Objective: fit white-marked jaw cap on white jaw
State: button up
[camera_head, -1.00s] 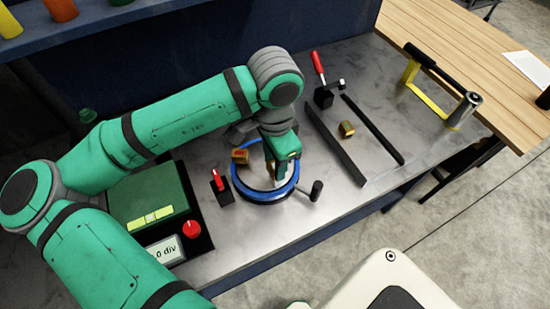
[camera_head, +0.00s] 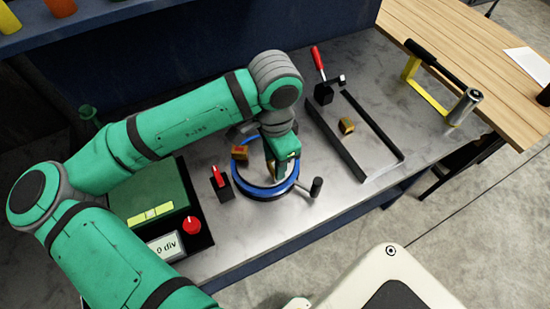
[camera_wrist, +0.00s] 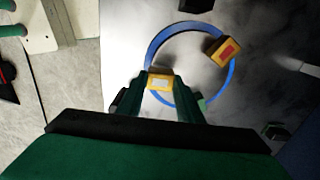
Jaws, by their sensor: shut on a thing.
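The white-marked jaw cap (camera_wrist: 160,82) is a small yellow block with a white patch. It sits between the fingertips of my gripper (camera_wrist: 162,90), which is shut on it. In the head view my gripper (camera_head: 276,170) reaches down over the positioner's blue ring (camera_head: 247,188). In the wrist view the cap overlaps the near left part of the ring (camera_wrist: 154,48). The white jaw cannot be made out, and whether the cap touches it cannot be told. A red-marked cap (camera_wrist: 222,48) sits at the ring's other side, also in the head view (camera_head: 240,152).
A dark-railed area (camera_head: 335,145) holds a loose brass block (camera_head: 347,126). A black knob (camera_head: 316,186) stands right of the ring, a red-handled lever (camera_head: 218,178) left of it. A green box (camera_head: 150,200) stands further left. A red-handled clamp (camera_head: 322,85) stands behind.

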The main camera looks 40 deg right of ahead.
jog(key=shift+f, duration=0.85)
jog(key=o, duration=1.7)
jog(key=shift+c, duration=0.2)
jog(key=shift+r, duration=3.55)
